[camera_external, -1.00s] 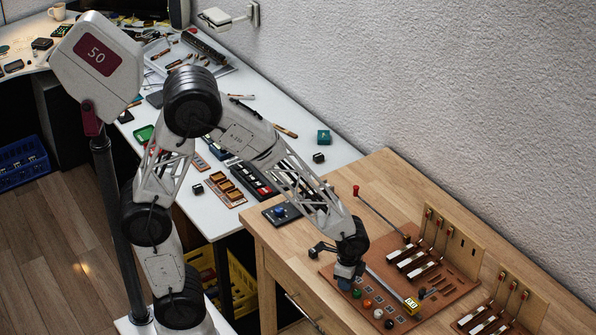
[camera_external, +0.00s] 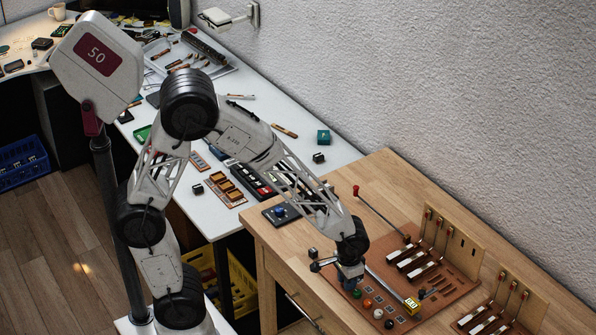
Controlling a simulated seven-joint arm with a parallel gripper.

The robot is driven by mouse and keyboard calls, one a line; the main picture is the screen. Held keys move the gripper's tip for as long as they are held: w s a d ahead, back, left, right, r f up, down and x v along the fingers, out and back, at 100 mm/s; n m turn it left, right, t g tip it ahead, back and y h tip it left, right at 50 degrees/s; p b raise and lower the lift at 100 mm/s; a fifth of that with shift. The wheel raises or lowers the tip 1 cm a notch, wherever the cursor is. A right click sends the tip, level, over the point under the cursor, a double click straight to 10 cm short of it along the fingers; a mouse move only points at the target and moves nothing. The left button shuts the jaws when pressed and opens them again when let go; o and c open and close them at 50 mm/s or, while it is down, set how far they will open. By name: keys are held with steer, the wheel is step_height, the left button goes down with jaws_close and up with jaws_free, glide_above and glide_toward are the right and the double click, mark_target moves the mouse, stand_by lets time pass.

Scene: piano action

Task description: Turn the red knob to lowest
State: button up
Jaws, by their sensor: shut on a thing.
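The red knob (camera_external: 367,303) is small and round. It sits in a slanting row of coloured knobs on the brown board (camera_external: 448,290) on the wooden bench. My gripper (camera_external: 350,278) points down at the upper left end of this row, up and left of the red knob and apart from it. It is shut on what looks like the blue knob (camera_external: 348,285), which is mostly hidden under the fingers. A green knob (camera_external: 356,294) lies between my gripper and the red knob. The red knob's pointer or setting is too small to read.
Key mechanisms (camera_external: 415,262) stand behind, with a second set (camera_external: 490,318) at right. A red-tipped rod (camera_external: 356,191) leans at the back.

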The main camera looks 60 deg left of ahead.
steer(key=shift+n, duration=0.5)
steer(key=o, duration=0.9)
steer(key=shift+r, duration=0.1)
steer(key=shift+r, duration=3.85)
